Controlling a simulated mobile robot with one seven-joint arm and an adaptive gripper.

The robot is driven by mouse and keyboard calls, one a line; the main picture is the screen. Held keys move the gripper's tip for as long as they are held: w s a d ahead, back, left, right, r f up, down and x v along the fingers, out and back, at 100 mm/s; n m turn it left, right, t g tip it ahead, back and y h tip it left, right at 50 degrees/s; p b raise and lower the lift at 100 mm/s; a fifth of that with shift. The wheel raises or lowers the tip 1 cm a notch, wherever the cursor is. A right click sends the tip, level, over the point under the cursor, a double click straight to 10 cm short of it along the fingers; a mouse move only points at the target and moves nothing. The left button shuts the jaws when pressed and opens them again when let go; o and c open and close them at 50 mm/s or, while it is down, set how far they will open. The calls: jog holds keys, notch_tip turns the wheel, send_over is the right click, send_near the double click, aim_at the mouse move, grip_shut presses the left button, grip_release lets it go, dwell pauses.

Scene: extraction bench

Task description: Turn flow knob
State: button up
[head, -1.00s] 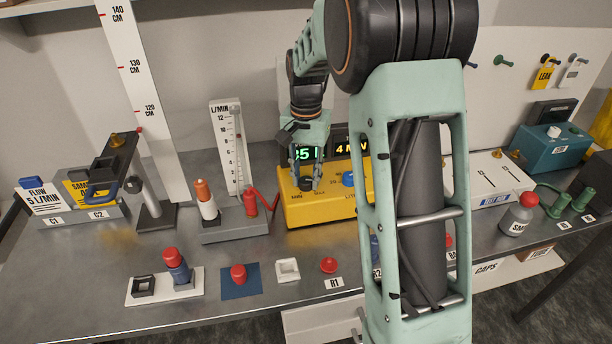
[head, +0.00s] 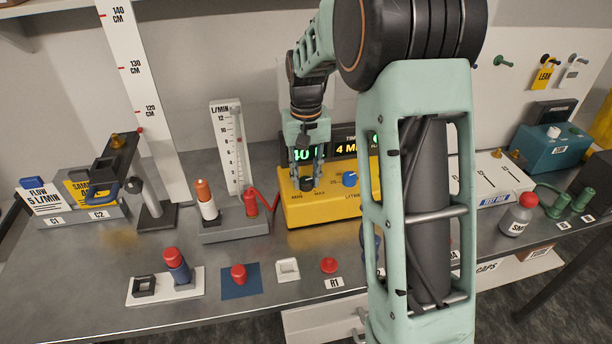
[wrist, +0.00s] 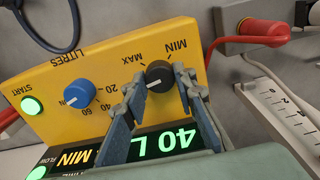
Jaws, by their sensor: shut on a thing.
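The yellow pump box (head: 330,208) stands on the bench with a display along its top. Its black flow knob (wrist: 158,75) sits between the MIN and MAX marks, with a white pointer line. My gripper (head: 306,182) reaches down from above and is shut on this knob, a finger on either side, also in the wrist view (wrist: 160,88). The display (wrist: 165,142) reads 40 L upside down in the wrist view. A blue knob (wrist: 78,93) with a litres scale is beside the black one; it also shows in the head view (head: 350,179).
A flowmeter (head: 228,145) with a red hose stands left of the pump box. A green START button (wrist: 32,105) is on the box. Several small parts lie along the front of the bench. My arm hides the bench right of the box.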

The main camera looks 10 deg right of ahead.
aim_at(306, 180)
dwell(0.3)
jog(key=o, duration=1.2)
jog(key=shift+c, duration=0.2)
notch_tip(306, 180, up, 12)
